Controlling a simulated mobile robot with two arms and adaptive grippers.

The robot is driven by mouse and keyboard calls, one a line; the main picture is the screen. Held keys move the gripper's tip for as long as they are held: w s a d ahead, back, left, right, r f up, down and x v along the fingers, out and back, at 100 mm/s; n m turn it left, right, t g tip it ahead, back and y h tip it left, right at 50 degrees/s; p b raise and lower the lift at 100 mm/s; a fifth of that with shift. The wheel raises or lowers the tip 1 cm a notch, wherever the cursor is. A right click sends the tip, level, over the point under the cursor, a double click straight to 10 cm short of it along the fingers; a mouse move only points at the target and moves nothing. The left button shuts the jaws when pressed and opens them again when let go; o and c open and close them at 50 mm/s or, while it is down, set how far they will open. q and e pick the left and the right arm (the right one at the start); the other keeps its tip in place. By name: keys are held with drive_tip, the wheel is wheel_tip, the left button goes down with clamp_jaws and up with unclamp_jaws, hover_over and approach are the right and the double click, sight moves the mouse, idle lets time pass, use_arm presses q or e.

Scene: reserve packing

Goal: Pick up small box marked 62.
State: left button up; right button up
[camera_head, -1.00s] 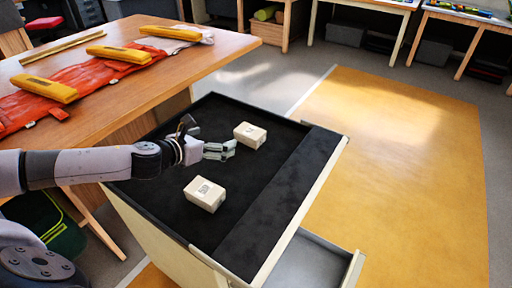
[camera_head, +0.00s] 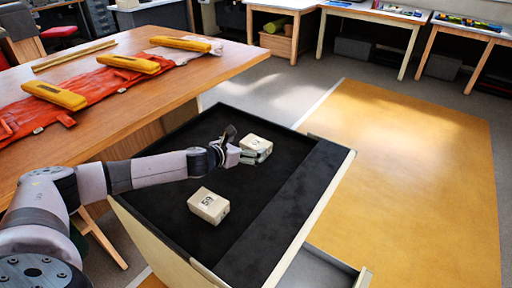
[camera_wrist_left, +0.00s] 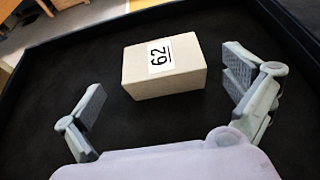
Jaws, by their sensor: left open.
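The small box marked 62 (camera_wrist_left: 165,67) is pale cardboard with a white label, and sits on black lining in the left wrist view. It lies between and slightly beyond the fingertips of my left gripper (camera_wrist_left: 166,98), which is open, with black floor showing between each finger and the box. In the head view my left gripper (camera_head: 246,153) is at the far box (camera_head: 259,144) and hides part of it. My right gripper is not in view.
A second small box (camera_head: 208,205), its label hard to read, lies nearer in the same black-lined tray (camera_head: 262,209). A raised rim (camera_head: 228,107) surrounds the tray. A wooden table (camera_head: 121,110) with yellow cases (camera_head: 128,64) on orange cloth stands at the left.

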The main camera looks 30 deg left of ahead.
sight(251, 147)
use_arm(q)
drive_tip(key=x, duration=0.5)
drive_tip(key=shift+d+f, duration=0.1)
drive_tip(key=shift+f, duration=0.25)
drive_tip(key=shift+c, duration=0.2)
drive_tip(key=c, duration=1.2)
drive_tip(key=shift+r, duration=0.1)
